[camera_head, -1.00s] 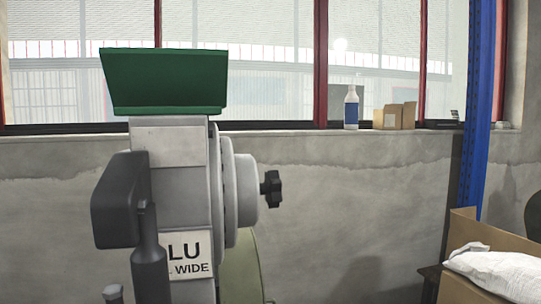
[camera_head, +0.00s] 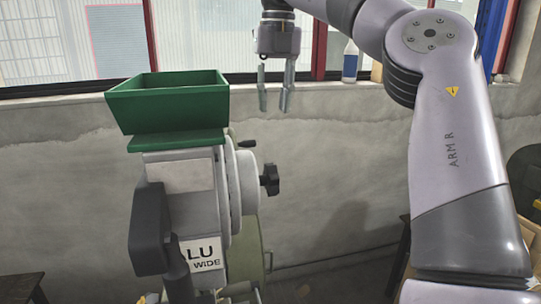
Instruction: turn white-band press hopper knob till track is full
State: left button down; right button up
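A grey press (camera_head: 180,215) stands left of centre with an open green hopper (camera_head: 170,108) on top. A plate on it reads "LU" and "WIDE"; its left part is hidden. I cannot make out a white band or the track. A black lobed knob (camera_head: 270,179) sticks out to the right from the round housing below the hopper. My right gripper (camera_head: 275,106) hangs with its fingers down, above the knob and right of the hopper. Its fingers are apart with nothing between them, touching nothing. My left gripper is out of view.
A black press part (camera_head: 149,230) stands at the press's left front. A small black lever (camera_head: 247,144) sits above the knob. A spray bottle (camera_head: 350,62) stands on the window sill. A dark table (camera_head: 22,288) shows at lower left. Wall space right of the knob is clear.

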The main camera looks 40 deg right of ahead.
jog(key=a, duration=0.1)
jog(key=b, duration=0.2)
send_near(272, 168)
jog(key=shift+f, duration=0.15)
notch_tip(272, 168, down, 10)
jog(key=shift+w+r+p, duration=0.1)
jog(key=shift+p, duration=0.9)
jog(key=shift+f, duration=0.45)
jog(key=shift+a, duration=0.1)
grip_shut()
